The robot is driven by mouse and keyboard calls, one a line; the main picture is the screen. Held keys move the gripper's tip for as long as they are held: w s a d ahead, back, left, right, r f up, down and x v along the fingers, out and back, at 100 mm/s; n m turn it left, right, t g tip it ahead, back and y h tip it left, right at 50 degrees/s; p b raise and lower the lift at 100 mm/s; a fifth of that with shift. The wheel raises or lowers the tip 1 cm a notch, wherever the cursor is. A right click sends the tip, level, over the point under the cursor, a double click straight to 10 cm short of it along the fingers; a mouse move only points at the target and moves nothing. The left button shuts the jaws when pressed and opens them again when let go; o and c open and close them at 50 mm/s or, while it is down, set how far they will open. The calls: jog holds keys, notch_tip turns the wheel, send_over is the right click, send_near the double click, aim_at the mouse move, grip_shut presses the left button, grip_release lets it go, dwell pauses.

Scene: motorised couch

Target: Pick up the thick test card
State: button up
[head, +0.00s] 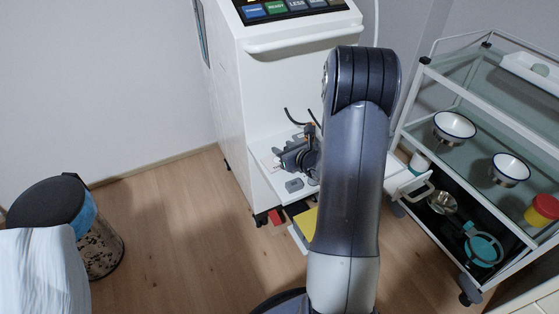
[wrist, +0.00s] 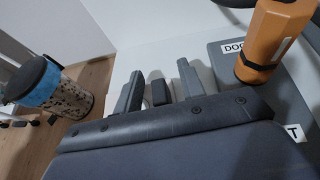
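My gripper (wrist: 160,86) is open, its two grey fingers apart. It also shows low over the white shelf in the head view (head: 301,160), partly hidden by my arm. A small dark grey block (wrist: 160,92) shows between the fingers in the wrist view, with a narrow gap on each side. I cannot tell whether it is the thick test card. A grey block (head: 294,185) lies on the shelf in front of my gripper in the head view. No thing in view is clearly marked as the thick test card.
The white shelf (head: 266,158) juts from a white machine (head: 240,100). A glass trolley (head: 480,125) with bowls stands right. A speckled bin (head: 100,250) stands left.

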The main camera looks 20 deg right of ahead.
jog(key=shift+w, duration=0.2)
grip_shut()
dwell(0.3)
jog(key=shift+r, duration=0.4)
notch_tip(320, 180, up, 9)
jog(key=p, duration=0.3)
jog(key=s+a+n+y, duration=0.2)
jog(key=a, duration=1.3)
notch_tip(320, 180, up, 22)
jog(key=p, duration=2.1)
jog(key=shift+a+f+p, duration=0.15)
jog(key=shift+p, duration=0.15)
